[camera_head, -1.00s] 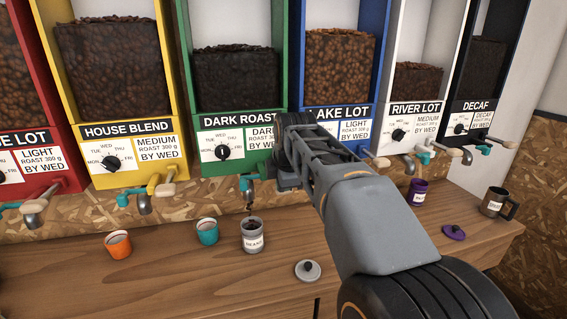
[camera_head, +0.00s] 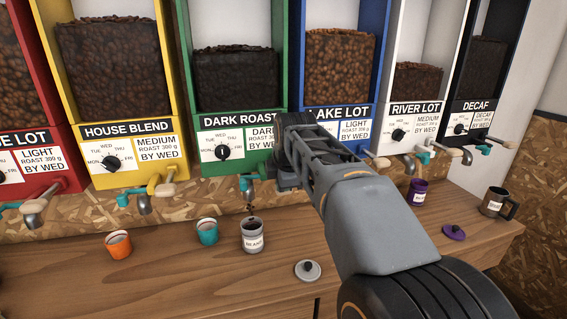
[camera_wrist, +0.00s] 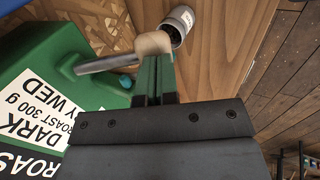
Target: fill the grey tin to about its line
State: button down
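The grey tin (camera_head: 253,240), with a white label, stands upright on the wooden counter under the green DARK ROAST dispenser (camera_head: 185,100). Dark beans (camera_head: 251,209) are in the air just above its mouth. The tin also shows at the top of the wrist view (camera_wrist: 180,20); I cannot make out its line or exact fill level. My gripper (camera_wrist: 158,65) is at the dispenser's handle, its two fingers close together and their tips against the pale knob (camera_wrist: 153,43). The metal spout (camera_wrist: 105,63) lies to the left.
A teal cup (camera_head: 207,232) and an orange cup (camera_head: 118,245) stand left of the tin. A grey lid (camera_head: 308,270) lies to its right. A purple tin (camera_head: 417,192), purple lid (camera_head: 453,232) and dark mug (camera_head: 495,203) are farther right. The front left counter is clear.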

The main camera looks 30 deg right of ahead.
jog(key=shift+f, duration=0.25)
jog(key=p+v, duration=0.3)
jog(key=v, duration=1.1)
jog(key=shift+s, duration=0.35)
jog(key=shift+a+r, duration=0.1)
jog(key=shift+a, duration=0.05)
notch_tip(320, 180, down, 10)
jog(key=a+m, duration=0.1)
jog(key=m, duration=1)
jog(key=s+a+f+m+g, duration=0.1)
jog(key=s+a+f+m, duration=0.1)
jog(key=f, duration=0.5)
jog(key=s+a+f+m+y, duration=0.1)
jog(key=s+a+f+m, duration=0.1)
jog(key=s+a+f, duration=0.2)
jog(key=s+f+p, duration=0.1)
jog(key=s+f, duration=0.2)
jog(key=f, duration=0.1)
jog(key=shift+a+m+g, duration=0.35)
jog(key=shift+m+g, duration=0.05)
